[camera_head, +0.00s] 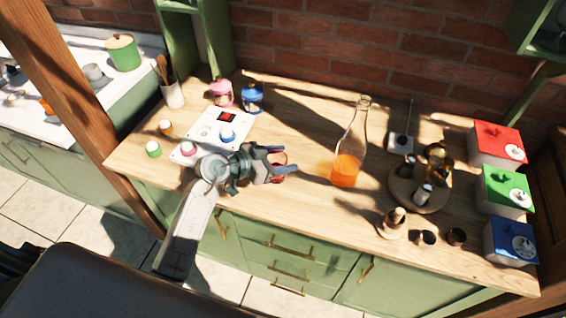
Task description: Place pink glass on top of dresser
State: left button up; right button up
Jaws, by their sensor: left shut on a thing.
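My left gripper (279,166) reaches in from the lower left and is shut on the pink glass (280,157). Only a small reddish, see-through part of the glass shows past the fingers; the rest is hidden by the gripper. Both are over the wooden top of the green dresser (307,122), left of the bottle. I cannot tell whether the glass touches the top. My right gripper is not in view.
A bottle of orange liquid (345,165) stands right of the gripper. A white board (215,133) with small jars lies left. A round tray (420,200) holds several small containers. Red, green and blue boxes (508,190) line the right end. The front middle top is clear.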

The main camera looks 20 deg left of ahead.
pick_arm(q)
jog(key=shift+w+d, duration=0.15)
jog(key=shift+w, duration=0.15)
notch_tip(320, 180, down, 3)
jog(key=shift+s+f, duration=0.1)
jog(key=shift+f, duration=0.1)
jog(key=shift+f+p, duration=0.1)
jog(key=shift+p, duration=0.25)
jog(key=o, duration=1.1)
jog(key=b+v, duration=0.1)
jog(key=v, duration=1.1)
jog(key=shift+b, duration=0.35)
